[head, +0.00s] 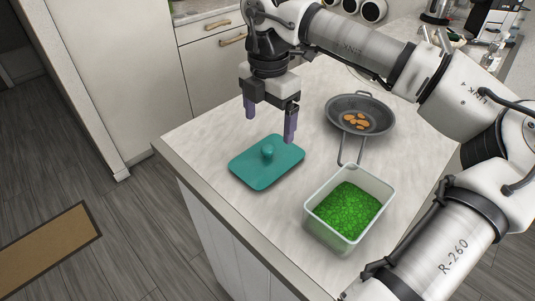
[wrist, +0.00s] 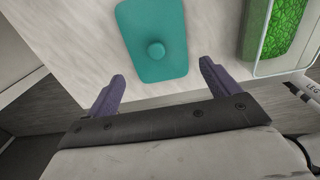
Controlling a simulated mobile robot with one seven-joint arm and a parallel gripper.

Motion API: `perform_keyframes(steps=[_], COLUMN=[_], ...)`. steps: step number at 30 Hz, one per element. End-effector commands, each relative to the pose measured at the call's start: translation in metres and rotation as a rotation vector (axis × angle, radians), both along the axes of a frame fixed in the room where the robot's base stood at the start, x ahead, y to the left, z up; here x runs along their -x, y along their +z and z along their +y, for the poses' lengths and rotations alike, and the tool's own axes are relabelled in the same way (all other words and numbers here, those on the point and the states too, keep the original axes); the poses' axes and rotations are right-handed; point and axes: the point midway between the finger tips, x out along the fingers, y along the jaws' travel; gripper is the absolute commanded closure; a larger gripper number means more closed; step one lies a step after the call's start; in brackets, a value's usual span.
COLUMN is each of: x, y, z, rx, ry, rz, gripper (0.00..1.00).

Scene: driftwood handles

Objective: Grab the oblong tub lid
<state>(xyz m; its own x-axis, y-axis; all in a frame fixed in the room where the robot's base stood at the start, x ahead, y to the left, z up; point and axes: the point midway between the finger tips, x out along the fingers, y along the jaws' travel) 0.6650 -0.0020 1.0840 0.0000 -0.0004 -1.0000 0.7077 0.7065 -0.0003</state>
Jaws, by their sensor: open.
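The oblong tub lid (head: 267,162) is a flat teal rectangle with a round knob (head: 267,151) in its middle. It lies knob up on the pale counter. In the wrist view the lid (wrist: 153,22) is ahead of the fingers, with its knob (wrist: 156,50) roughly in line with the gap between them. My gripper (head: 270,124) is open and empty above the counter, beyond the lid as the head view shows it. Its purple fingers (wrist: 163,88) are spread wide and apart from the lid.
A clear tub (head: 314,222) filled with green bits stands right of the lid. A dark pan (head: 336,116) with several orange pieces sits behind the tub, its handle pointing toward it. The bare counter (head: 205,150) left of the lid ends at an edge.

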Motion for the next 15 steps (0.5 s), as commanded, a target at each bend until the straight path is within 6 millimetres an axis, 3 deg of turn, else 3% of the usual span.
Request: perform_keyframes(steps=[3,15], x=[0.0,-0.003], y=[-0.019,-0.056], z=[0.0,0.002], rx=[-0.001,-0.004], ry=[0.001,0.003], rz=[0.002,0.003], gripper=[0.12,0.12])
